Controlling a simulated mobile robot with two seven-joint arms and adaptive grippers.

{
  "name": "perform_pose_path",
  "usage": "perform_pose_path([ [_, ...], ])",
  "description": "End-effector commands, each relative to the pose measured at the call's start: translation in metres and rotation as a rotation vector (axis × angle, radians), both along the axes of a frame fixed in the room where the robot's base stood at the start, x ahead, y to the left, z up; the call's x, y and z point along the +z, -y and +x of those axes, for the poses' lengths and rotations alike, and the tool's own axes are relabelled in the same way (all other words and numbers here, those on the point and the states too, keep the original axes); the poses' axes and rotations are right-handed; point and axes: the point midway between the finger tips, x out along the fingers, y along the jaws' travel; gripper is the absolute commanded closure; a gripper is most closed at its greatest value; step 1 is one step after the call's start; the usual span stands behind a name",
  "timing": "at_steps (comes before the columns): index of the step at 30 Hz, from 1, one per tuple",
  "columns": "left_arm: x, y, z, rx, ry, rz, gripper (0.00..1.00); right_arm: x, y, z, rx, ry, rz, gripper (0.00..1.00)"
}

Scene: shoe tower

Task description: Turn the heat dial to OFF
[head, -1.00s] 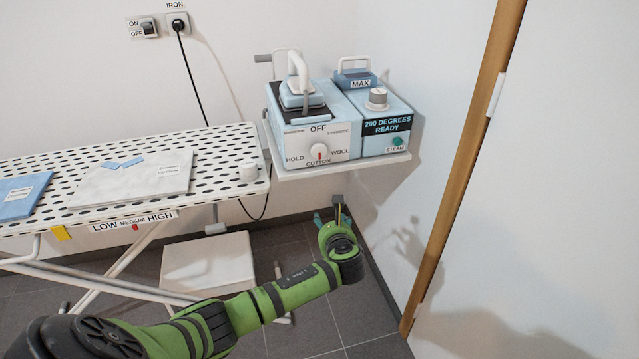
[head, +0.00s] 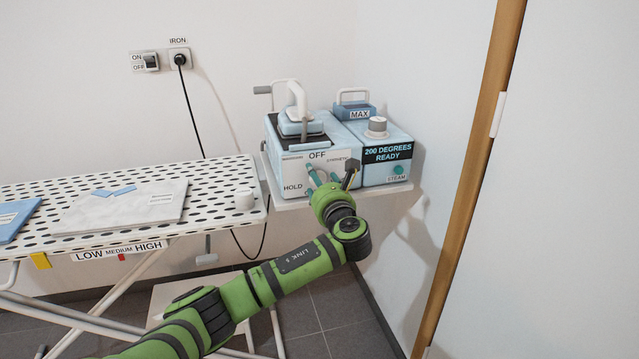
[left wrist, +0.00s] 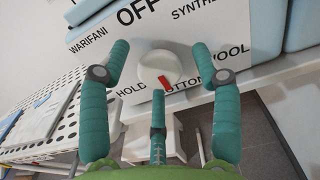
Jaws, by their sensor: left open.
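The heat dial (left wrist: 160,66) is a round white knob on the front of the iron station (head: 338,145). Its red mark points down towards COTTON, away from the OFF label (head: 317,155) above it. My left gripper (head: 331,174) is in front of the station face and hides the dial in the head view. In the left wrist view its teal fingers (left wrist: 159,58) are open, one on each side of the dial, with a third finger below. I cannot tell whether any finger touches the dial. My right gripper is not in view.
A steam unit (head: 387,155) reading 200 DEGREES READY stands right of the station on the same shelf. The ironing board (head: 130,185) with folded cloths is to the left. A wooden door edge (head: 465,190) is at the right.

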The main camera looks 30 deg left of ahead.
Motion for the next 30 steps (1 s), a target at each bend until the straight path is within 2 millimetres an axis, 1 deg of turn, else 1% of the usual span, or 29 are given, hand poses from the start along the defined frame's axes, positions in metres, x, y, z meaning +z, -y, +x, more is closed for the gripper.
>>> perform_pose_path([
  [5, 0.0003, -0.0004, 0.0002, 0.000, 0.001, -0.001, 0.36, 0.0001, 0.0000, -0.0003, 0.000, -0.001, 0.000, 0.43],
  [6, 0.0003, -0.0004, 0.0002, 0.000, 0.001, -0.001, 0.40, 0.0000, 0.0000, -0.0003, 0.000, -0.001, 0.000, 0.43],
  [8, 0.0003, -0.0003, 0.0001, 0.000, 0.001, -0.001, 0.64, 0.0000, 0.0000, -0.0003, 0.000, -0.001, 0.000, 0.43],
  [9, 0.0003, -0.0003, 0.0001, 0.000, 0.001, -0.001, 0.80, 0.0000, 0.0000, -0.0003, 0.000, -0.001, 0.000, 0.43],
  [10, 0.0002, -0.0003, 0.0001, 0.000, 0.001, -0.001, 0.92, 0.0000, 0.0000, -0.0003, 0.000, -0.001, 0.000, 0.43],
  [22, 0.0010, -0.0006, -0.0001, 0.001, 0.025, -0.021, 0.93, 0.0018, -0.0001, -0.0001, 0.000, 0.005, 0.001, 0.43],
  [27, 0.0012, -0.0003, -0.0002, 0.001, 0.086, -0.075, 0.93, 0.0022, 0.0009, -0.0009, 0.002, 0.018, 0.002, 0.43],
  [30, 0.0014, -0.0001, -0.0002, 0.001, 0.141, -0.122, 0.93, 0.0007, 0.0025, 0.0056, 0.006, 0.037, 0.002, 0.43],
])
